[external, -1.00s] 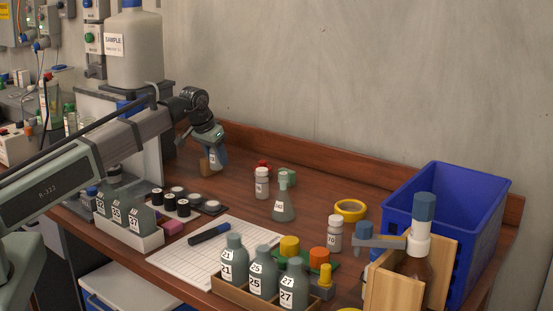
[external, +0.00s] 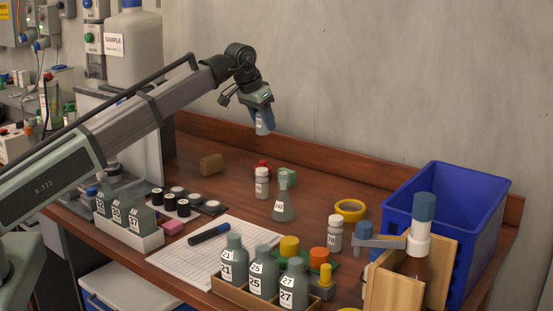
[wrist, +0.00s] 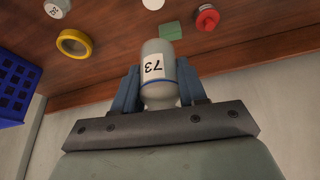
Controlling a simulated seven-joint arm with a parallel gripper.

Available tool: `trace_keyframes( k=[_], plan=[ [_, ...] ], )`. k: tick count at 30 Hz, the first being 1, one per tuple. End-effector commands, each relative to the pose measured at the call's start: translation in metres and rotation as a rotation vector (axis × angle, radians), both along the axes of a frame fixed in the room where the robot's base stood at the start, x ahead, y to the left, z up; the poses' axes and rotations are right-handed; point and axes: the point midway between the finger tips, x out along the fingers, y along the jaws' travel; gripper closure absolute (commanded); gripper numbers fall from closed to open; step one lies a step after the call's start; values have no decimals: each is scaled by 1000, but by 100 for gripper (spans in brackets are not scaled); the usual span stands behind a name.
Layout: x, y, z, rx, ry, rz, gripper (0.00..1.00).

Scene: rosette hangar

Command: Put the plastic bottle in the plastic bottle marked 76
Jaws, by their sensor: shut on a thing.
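My gripper (external: 262,112) is shut on a small pale plastic bottle (external: 262,124) and holds it in the air above the back of the bench. In the wrist view the bottle (wrist: 157,52) sits between the blue fingers, and its label seems to read 73, upside down. A white bottle (external: 335,236) with a label that looks like 70 stands right of the middle of the bench. Another white bottle (external: 262,185) with a label too small to read stands below my gripper in the picture. I cannot make out a 76 on any bottle.
A flask (external: 284,207) stands mid-bench near a yellow tape roll (external: 350,210). A blue crate (external: 440,210) is at the right. Grey bottles fill a wooden tray (external: 240,296) in front and a white rack (external: 130,233) at left. A brown block (external: 211,164) lies behind.

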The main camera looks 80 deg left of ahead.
Motion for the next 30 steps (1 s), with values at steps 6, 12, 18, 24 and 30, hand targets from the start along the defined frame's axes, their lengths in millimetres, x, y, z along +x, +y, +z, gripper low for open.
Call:
trace_keyframes(
  k=[6,12,18,24,30],
  plan=[
    [-5,-1,-13,0,1,47,88],
    [-5,-1,-44,-1,2,47,88],
    [-4,0,-66,0,0,47,88],
    [-5,-1,-82,0,1,46,88],
    [-4,0,-103,0,0,46,88]
  ],
)
